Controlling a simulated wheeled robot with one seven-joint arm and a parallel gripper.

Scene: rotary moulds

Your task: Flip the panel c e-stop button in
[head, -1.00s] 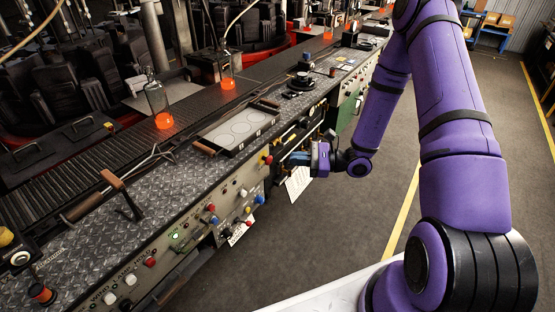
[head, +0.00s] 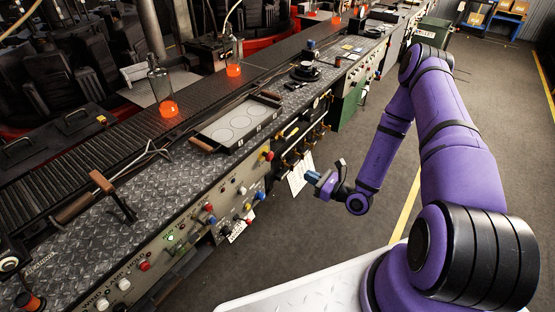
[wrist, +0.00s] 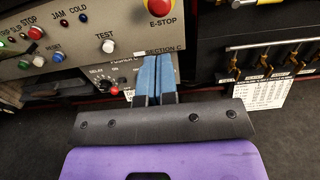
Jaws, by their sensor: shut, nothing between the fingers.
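The panel c e-stop button (wrist: 159,7) is a red mushroom head with a yellow rim, labelled E-STOP above a SECTION C tag, cut by the top edge of the wrist view. In the head view it is the small red and yellow knob (head: 268,156) at the right end of the control panel (head: 218,205). My gripper (head: 311,177) is shut and empty, out in front of the bench and right of the button. In the wrist view its blue fingertips (wrist: 155,58) lie together below the button, apart from it in the picture.
White TEST (wrist: 108,46), blue RESET and red STOP buttons sit left of the e-stop. Pipes with brass valves (wrist: 262,66) and a hanging paper sheet (head: 299,174) are to the right. A tray (head: 235,122) lies on the bench. The floor right of the bench is open.

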